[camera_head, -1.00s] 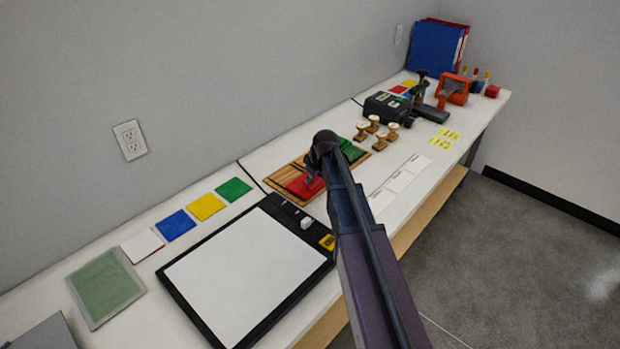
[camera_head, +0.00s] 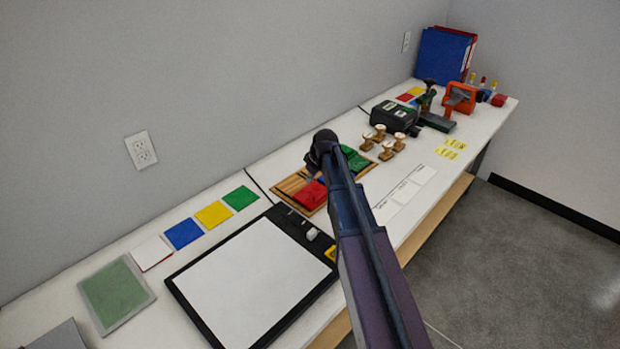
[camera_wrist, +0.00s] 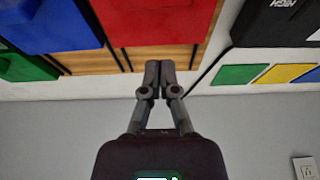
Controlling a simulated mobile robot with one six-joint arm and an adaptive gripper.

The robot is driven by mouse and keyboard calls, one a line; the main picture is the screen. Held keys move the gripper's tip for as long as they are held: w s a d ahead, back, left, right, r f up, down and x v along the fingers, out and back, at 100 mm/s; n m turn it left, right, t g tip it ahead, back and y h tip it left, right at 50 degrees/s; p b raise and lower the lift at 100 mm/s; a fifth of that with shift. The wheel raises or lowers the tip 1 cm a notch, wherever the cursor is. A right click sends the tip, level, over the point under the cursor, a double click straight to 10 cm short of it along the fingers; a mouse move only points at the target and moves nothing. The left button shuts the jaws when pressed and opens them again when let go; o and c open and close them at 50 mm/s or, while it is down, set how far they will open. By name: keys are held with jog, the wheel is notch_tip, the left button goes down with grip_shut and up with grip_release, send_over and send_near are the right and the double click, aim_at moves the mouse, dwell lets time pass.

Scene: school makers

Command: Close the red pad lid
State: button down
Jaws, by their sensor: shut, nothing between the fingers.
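The red pad (camera_head: 309,194) sits at the near-left end of a wooden stamp-pad tray (camera_head: 289,184). A blue pad (camera_head: 322,180) and a green pad (camera_head: 356,160) follow to its right. My arm crosses in front and hides part of the tray. In the wrist view, the red pad (camera_wrist: 150,20) fills the top middle, with the blue pad (camera_wrist: 48,25) to its left. My gripper (camera_wrist: 159,68) is shut and empty, with its fingertips just below the red pad's edge in that picture. I cannot tell whether they touch it, or how far its lid is open.
A black-framed white board (camera_head: 245,275) lies left of the tray, with coloured cards (camera_head: 184,234) behind it. Several wooden stamps (camera_head: 388,150) and a dark device (camera_head: 393,114) stand to the right. The wall (camera_head: 220,80) runs close behind the bench.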

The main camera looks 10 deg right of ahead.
jog(key=p+v, duration=0.5)
jog(key=v, duration=0.1)
jog(key=shift+r, duration=0.2)
jog(key=shift+s+d, duration=0.1)
jog(key=shift+s, duration=0.05)
dwell(0.5)
jog(key=s+a+m+g+h, duration=0.1)
jog(key=s+m, duration=0.2)
jog(key=s, duration=0.9)
jog(key=s+a+f+m+g+h, duration=0.1)
jog(key=s+a+m+g, duration=0.1)
jog(key=s, duration=1.1)
jog(key=shift+s+a+m, duration=0.3)
jog(key=shift+s+m, duration=0.05)
jog(key=shift+m, duration=0.55)
